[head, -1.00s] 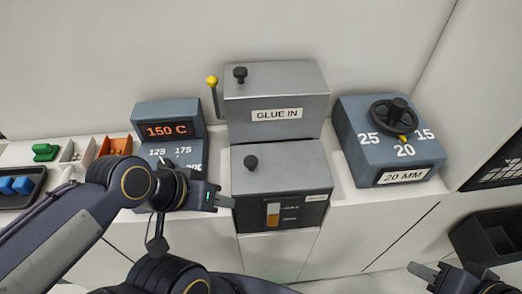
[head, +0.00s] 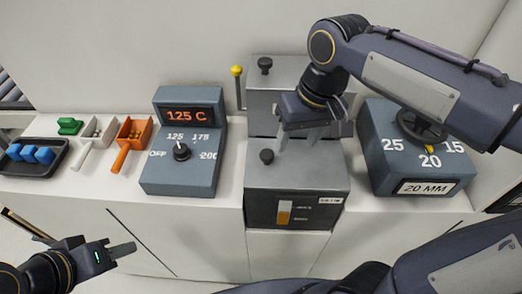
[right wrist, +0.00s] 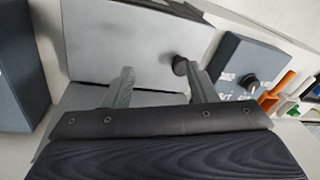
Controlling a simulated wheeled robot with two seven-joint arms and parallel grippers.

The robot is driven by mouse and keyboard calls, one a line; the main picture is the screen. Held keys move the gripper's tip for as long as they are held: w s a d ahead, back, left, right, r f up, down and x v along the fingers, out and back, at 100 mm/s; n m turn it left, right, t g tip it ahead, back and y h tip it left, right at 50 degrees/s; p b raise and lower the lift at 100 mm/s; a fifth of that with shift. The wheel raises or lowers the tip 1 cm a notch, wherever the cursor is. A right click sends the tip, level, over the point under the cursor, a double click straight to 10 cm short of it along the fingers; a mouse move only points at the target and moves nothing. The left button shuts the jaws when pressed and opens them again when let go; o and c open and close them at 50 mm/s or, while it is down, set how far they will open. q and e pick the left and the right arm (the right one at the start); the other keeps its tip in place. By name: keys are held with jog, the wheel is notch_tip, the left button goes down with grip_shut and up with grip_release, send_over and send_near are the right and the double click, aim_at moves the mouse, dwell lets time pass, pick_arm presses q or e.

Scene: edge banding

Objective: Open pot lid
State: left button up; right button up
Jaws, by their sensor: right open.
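The glue pot is a dark box with a level gauge (head: 285,214) on its front. In the right wrist view the knob (right wrist: 180,65) shows beyond the fingertips, close to the right-hand finger, and the gripper (right wrist: 163,78) holds nothing. My left gripper (head: 124,250) is low at the left, away from the pot; its finger gap is not clear.
A grey hopper (head: 262,100) with a yellow-tipped lever (head: 238,73) stands behind the pot, partly hidden by my right arm. A temperature box (head: 185,170) reading 125 C stands left, a 20 MM dial box (head: 380,155) right.

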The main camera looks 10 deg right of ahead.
jog(key=g+h, duration=0.1)
jog(key=h, duration=0.1)
send_over(267, 153)
jog(key=shift+s+d+r+n, duration=0.1)
jog(key=shift+r+n, duration=0.15)
jog(key=shift+n, duration=0.05)
jog(key=shift+f, duration=0.15)
notch_tip(267, 153, down, 7)
jog(key=shift+f, duration=0.2)
grip_shut()
